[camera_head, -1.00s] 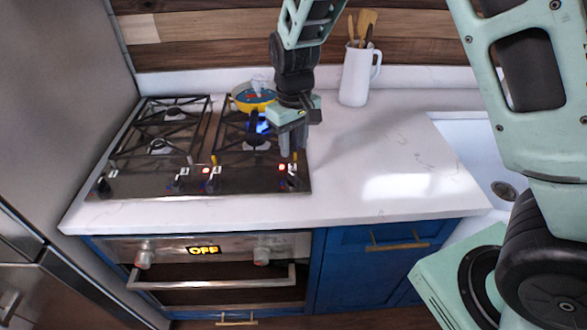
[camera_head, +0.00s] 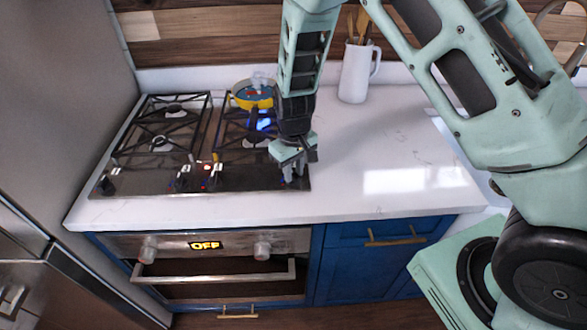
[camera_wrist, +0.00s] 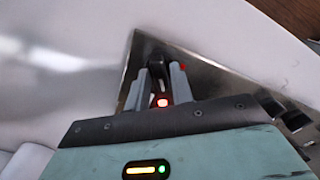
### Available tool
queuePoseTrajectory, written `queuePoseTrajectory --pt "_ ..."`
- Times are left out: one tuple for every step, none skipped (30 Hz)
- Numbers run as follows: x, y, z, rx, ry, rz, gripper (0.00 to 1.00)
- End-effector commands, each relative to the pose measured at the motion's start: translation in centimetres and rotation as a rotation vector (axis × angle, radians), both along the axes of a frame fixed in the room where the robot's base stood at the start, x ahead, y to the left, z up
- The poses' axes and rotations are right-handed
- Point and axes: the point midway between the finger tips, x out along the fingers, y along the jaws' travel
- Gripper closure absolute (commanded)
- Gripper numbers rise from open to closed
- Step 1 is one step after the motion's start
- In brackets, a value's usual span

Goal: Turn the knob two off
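The black gas cooktop (camera_head: 245,182) has a row of dark knobs along its front edge. The rightmost knob is at my gripper (camera_head: 294,173), which mostly hides it in the head view. In the wrist view, this dark knob (camera_wrist: 157,72) stands near the cooktop's corner, between the two grey fingers of my gripper (camera_wrist: 157,88). The fingers are apart, one on each side of it; whether they touch it is unclear. A red light glows beside it. Other knobs, including a left-middle knob (camera_head: 184,180) and one beside it (camera_head: 212,178), stand further left. A blue flame (camera_head: 263,124) burns on the right side.
A yellow-rimmed pan (camera_head: 252,95) sits on the back right burner. A white pitcher (camera_head: 355,72) with wooden utensils stands behind. The white counter (camera_head: 385,150) right of the cooktop is clear. The oven (camera_head: 215,270) below reads OFF.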

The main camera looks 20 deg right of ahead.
Motion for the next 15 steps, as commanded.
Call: queuePoseTrajectory --pt "0.01 0.0 0.02 0.0 0.0 0.0 0.91" --pt "0.01 0.0 0.02 0.0 0.0 0.0 1.0" --pt "0.01 0.0 0.02 0.0 0.0 0.0 1.0" --pt "0.01 0.0 0.03 0.0 0.0 0.0 1.0" --pt "0.01 0.0 0.03 0.0 0.0 0.0 1.0" --pt "0.01 0.0 0.03 0.0 0.0 0.0 1.0" --pt "0.01 0.0 0.04 0.0 0.0 -0.001 1.0" --pt "0.01 0.0 0.04 0.0 0.0 -0.002 1.0" --pt "0.01 0.0 0.05 0.0 0.0 -0.006 1.0" --pt "0.01 0.0 0.05 0.0 0.0 -0.01 1.0" --pt "0.02 0.01 0.05 0.0 0.0 -0.015 1.0" --pt "0.02 0.01 0.06 0.0 0.0 -0.025 1.0" --pt "0.02 0.01 0.06 0.0 0.0 -0.034 1.0" --pt "0.02 0.01 0.07 0.0 0.0 -0.046 1.0" --pt "0.03 0.01 0.08 0.0 0.0 -0.062 1.0"
